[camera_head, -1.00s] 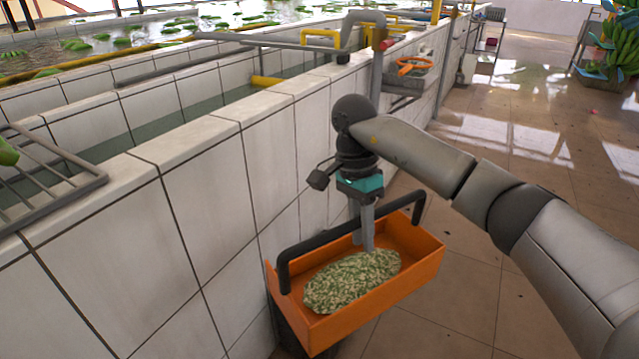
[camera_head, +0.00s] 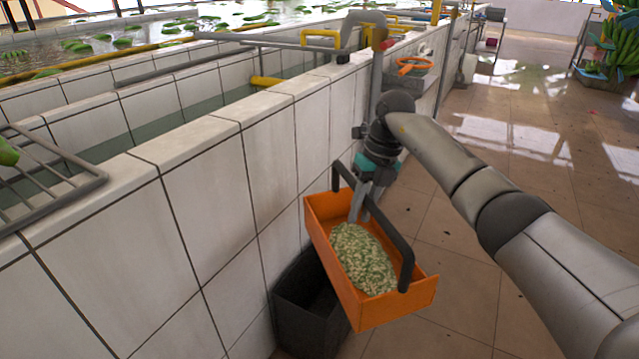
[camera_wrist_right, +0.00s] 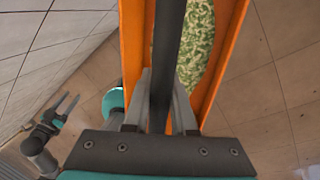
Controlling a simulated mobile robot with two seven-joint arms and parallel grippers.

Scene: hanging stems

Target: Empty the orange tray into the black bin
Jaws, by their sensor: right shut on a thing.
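My right gripper (camera_head: 360,208) is shut on the black handle of the orange tray (camera_head: 395,312). The handle also runs between its fingers in the right wrist view (camera_wrist_right: 162,100). The tray hangs turned, its near end toward the lower right. A mottled green and cream heap (camera_head: 362,260) lies in it. The black bin (camera_head: 305,290) stands on the floor against the tiled wall, below and left of the tray. The tray hides part of it; its visible inside looks dark. My left gripper (camera_wrist_right: 62,108) shows only in the right wrist view, open and empty.
The white tiled wall (camera_head: 215,180) of a water basin runs along the left. A wire rack (camera_head: 50,185) sits on its top edge. Beyond the tray, a shelf with an orange ring (camera_head: 413,66) is by the wall. Tiled floor on the right is free.

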